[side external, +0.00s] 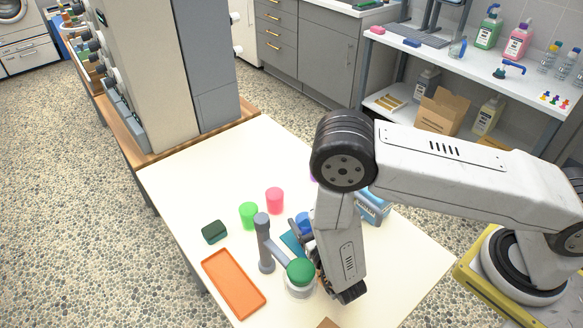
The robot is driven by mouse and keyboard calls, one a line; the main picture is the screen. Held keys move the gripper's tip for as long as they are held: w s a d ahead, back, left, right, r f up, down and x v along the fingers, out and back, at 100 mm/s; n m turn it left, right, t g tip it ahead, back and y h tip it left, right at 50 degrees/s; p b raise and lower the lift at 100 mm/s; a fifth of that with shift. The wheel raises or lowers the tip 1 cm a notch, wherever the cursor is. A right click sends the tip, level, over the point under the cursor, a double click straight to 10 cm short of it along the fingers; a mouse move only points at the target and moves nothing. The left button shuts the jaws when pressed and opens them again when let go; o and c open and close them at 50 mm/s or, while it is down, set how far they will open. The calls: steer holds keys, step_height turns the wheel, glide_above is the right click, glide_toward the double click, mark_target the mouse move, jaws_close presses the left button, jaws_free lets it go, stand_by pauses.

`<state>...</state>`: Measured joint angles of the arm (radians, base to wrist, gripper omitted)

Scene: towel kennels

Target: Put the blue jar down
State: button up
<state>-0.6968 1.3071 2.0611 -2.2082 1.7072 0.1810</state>
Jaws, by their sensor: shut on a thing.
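The blue jar (303,221) shows as a small blue patch beside my wrist link, on the table's middle; most of it is hidden by my arm. My gripper (308,240) is largely hidden behind that link, with only dark finger parts showing at its left side. It is shut on the blue jar as far as I can see. Whether the jar touches the table cannot be told.
On the white table (185,180) are a green cup (249,215), a pink cup (275,200), a dark green block (214,232), an orange tray (233,283), a grey post (264,245), a green-lidded jar (299,281) and a blue box (374,208). The back left is clear.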

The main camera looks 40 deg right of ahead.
steer(key=shift+f, duration=0.65)
steer(key=shift+f, duration=0.1)
steer(key=o, duration=1.2)
steer(key=shift+c, duration=0.2)
steer(key=shift+v, duration=3.75)
